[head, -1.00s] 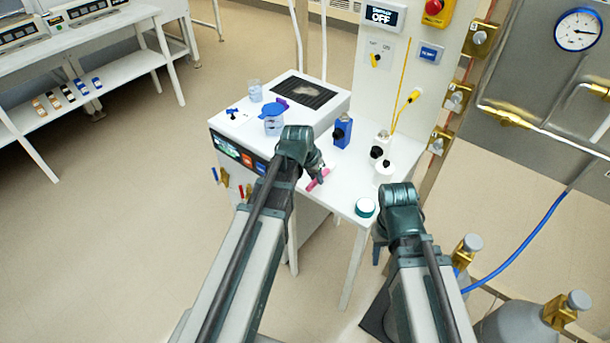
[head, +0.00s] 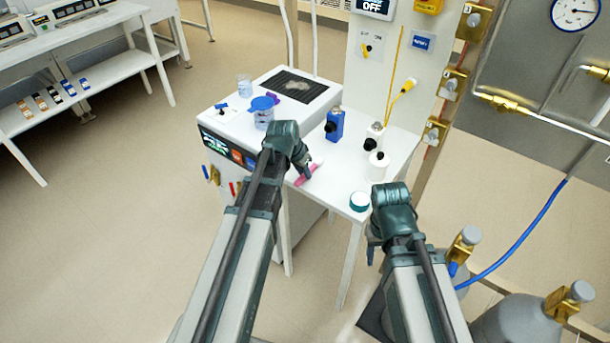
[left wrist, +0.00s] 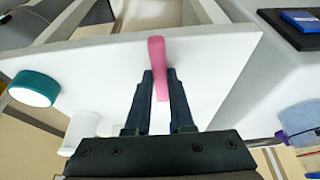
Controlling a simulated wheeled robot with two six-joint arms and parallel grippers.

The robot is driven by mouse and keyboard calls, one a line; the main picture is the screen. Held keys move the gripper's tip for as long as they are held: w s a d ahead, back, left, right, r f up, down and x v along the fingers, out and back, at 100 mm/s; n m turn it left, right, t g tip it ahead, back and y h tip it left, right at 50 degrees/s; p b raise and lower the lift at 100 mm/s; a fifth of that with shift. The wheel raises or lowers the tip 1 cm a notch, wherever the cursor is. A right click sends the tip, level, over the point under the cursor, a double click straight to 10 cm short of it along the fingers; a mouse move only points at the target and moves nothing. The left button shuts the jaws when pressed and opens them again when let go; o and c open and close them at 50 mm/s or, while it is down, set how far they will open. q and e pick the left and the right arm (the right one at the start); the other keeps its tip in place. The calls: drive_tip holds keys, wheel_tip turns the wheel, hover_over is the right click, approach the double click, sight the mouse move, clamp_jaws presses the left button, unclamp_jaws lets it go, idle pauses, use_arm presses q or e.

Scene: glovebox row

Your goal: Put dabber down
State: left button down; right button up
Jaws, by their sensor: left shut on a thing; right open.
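The dabber, a slim pink stick (head: 302,180), is at the front left part of the white table (head: 338,190) in the head view. My left gripper (head: 307,171) is shut on it. In the left wrist view the pink dabber (left wrist: 158,52) sticks out past the two dark fingertips (left wrist: 160,84), over the white tabletop (left wrist: 110,75). I cannot tell whether it touches the table. My right gripper (head: 372,248) is open, low in front of the table's right front edge; its fingers are mostly hidden by the wrist.
A round teal-and-white jar (head: 360,201) stands near the front edge. A blue bottle (head: 335,124) and white bottles (head: 378,163) stand behind it. A blue-lidded container (head: 263,112) is on the instrument at left. Clear tabletop lies between the dabber and the jar.

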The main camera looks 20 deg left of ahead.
use_arm(q)
drive_tip(key=shift+f, duration=0.2)
drive_tip(key=c, duration=0.8)
unclamp_jaws()
drive_tip(key=shift+r, duration=0.1)
drive_tip(key=shift+r, duration=0.15)
drive_tip(key=p+v, duration=1.1)
drive_tip(key=v, duration=0.1)
drive_tip(key=s+d+g+y, duration=0.1)
drive_tip(key=s+d, duration=0.4)
drive_tip(key=s+d+f+g+y, duration=0.1)
drive_tip(key=s+d+g, duration=0.1)
drive_tip(key=s+d, duration=0.3)
drive_tip(key=s+d+g, duration=0.1)
drive_tip(key=s+d, duration=0.4)
drive_tip(key=s, duration=0.2)
drive_tip(key=shift+s+d+f+y, duration=0.2)
drive_tip(key=shift+s+d+y, duration=0.05)
drive_tip(key=shift+y, duration=0.15)
